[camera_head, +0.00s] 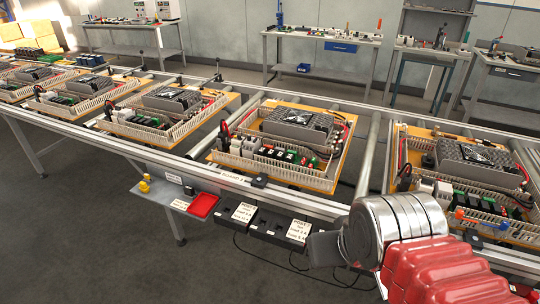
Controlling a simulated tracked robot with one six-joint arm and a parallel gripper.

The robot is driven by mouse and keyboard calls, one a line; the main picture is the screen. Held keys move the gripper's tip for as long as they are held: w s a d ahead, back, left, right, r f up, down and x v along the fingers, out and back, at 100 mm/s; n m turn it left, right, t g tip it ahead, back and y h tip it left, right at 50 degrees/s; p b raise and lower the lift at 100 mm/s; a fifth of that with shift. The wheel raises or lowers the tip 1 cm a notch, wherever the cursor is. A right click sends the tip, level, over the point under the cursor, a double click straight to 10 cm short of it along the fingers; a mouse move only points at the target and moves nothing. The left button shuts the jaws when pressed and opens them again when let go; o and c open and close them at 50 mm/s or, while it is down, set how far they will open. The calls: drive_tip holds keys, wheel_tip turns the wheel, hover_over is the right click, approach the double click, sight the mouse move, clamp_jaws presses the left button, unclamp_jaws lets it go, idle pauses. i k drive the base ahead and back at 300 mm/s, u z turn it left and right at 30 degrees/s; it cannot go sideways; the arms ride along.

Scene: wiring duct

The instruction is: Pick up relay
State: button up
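On the middle board (325,185), a row of small modules sits inside the light slotted wiring duct (292,173). It holds white blocks and dark relay-like parts with green and red (290,157); which one is the relay I cannot tell. The right board carries a similar row of dark and green parts (462,195). My arm, silver and red, comes in from the lower right, in front of the right board's near edge.
Boards rest on a roller conveyor with a metal front rail (240,184). A red tray (203,205) sits on a small shelf below the rail, beside labelled black boxes (270,223) with cables. Workbenches (322,38) stand behind. The floor at the left front is clear.

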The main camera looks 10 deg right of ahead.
sight(262, 151)
drive_tip(key=k, duration=0.65)
drive_tip(key=u, duration=0.3)
drive_tip(key=i, duration=0.6)
drive_tip(key=u, duration=0.5)
drive_tip(key=i, duration=2.2)
drive_tip(key=z, duration=0.25)
